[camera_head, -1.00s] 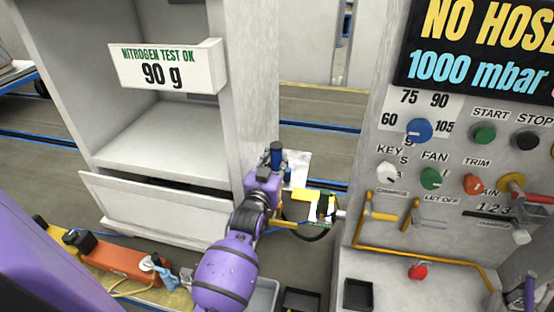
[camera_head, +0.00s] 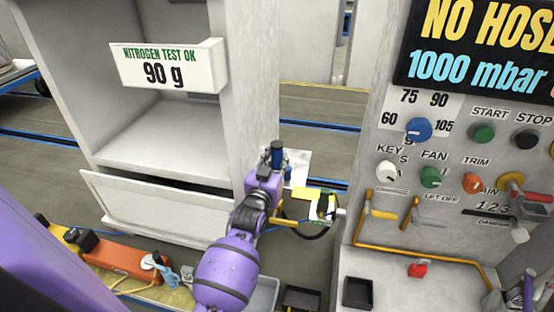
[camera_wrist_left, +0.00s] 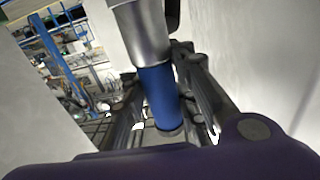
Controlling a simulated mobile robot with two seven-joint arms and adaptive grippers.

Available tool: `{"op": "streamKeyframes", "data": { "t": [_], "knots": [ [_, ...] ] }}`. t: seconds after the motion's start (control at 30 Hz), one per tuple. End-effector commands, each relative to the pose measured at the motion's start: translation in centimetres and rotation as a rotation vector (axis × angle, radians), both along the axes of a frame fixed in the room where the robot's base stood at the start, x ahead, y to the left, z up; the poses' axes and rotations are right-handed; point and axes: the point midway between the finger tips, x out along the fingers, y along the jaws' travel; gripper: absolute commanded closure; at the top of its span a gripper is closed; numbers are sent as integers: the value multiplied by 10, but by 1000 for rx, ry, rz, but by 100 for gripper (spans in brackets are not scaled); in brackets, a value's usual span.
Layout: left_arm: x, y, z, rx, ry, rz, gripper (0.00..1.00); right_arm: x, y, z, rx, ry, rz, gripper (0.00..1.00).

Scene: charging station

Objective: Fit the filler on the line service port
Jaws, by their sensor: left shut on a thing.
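My left gripper (camera_head: 274,166) is at the right edge of the white cabinet. It is shut on a blue cylindrical tool with a silver metal end, seemingly the filler (camera_wrist_left: 160,92). The wrist view shows its blue body between the dark fingers and its metal end beyond them. A small assembly with yellow and black parts (camera_head: 318,205) and a looped black hose is just right of the gripper, with a silver fitting toward the panel. I cannot tell which part is the line service port. My right gripper is not in view.
The white cabinet (camera_head: 233,90) is close on the left, with a "90 g" sign (camera_head: 160,66). The control panel (camera_head: 450,170) with knobs and yellow pipes stands at the right. Black trays (camera_head: 358,293) and an orange unit (camera_head: 112,259) are low in front. Open floor lies between cabinet and panel.

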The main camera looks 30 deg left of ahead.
Motion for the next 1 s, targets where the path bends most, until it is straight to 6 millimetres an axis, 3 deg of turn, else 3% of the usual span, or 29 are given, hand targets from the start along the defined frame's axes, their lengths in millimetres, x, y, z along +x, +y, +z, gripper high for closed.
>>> {"op": "streamKeyframes", "data": {
  "t": [0.5, 1.0],
  "knots": [
    [1, 0, 2, 1, -4, 0, 100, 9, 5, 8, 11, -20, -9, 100],
    [1, 0, 2, 0, -4, 0, 100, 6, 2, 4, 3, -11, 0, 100]
  ]
}}
